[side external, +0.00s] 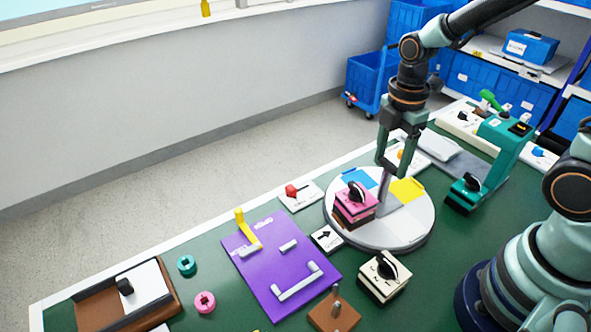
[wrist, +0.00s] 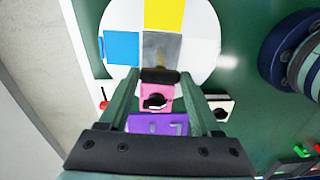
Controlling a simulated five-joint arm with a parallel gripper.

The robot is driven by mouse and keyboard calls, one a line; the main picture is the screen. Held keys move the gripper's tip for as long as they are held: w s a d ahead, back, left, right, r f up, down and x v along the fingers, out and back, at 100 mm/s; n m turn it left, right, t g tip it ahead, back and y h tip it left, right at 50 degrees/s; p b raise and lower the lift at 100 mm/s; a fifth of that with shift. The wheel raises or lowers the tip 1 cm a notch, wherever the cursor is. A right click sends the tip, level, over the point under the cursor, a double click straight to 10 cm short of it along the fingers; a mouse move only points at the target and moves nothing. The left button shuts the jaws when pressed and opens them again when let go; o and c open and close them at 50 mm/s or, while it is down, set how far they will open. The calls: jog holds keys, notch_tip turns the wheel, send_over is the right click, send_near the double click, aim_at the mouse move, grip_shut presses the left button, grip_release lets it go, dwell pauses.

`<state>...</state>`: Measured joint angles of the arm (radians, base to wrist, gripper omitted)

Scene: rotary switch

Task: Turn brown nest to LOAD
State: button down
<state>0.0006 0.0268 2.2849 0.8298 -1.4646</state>
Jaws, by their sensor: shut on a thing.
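A cream block with a black knob (side external: 384,275) stands in front of the turntable. A purple board (side external: 280,265) with handles lies to the left. A teal stand (side external: 490,165) rises to the right. A red-knobbed switch (side external: 300,195) sits near the back left.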

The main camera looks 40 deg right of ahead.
jog(key=shift+r+n, duration=0.1)
jog(key=shift+n, duration=0.5)
dwell(0.3)
jog(key=shift+c, duration=0.4)
grip_release()
notch_tip(320, 180, up, 12)
dwell(0.4)
jog(key=m+t, duration=0.2)
jog(key=m, duration=0.4)
jog(key=s+m+t, duration=0.1)
jog(key=m, duration=0.5)
jog(key=s+m+t, duration=0.1)
jog(key=m+t, duration=0.1)
jog(key=m, duration=0.4)
jog(key=shift+s+r+t, duration=0.25)
jog(key=shift+r+t, duration=0.05)
jog(key=shift+r, duration=0.1)
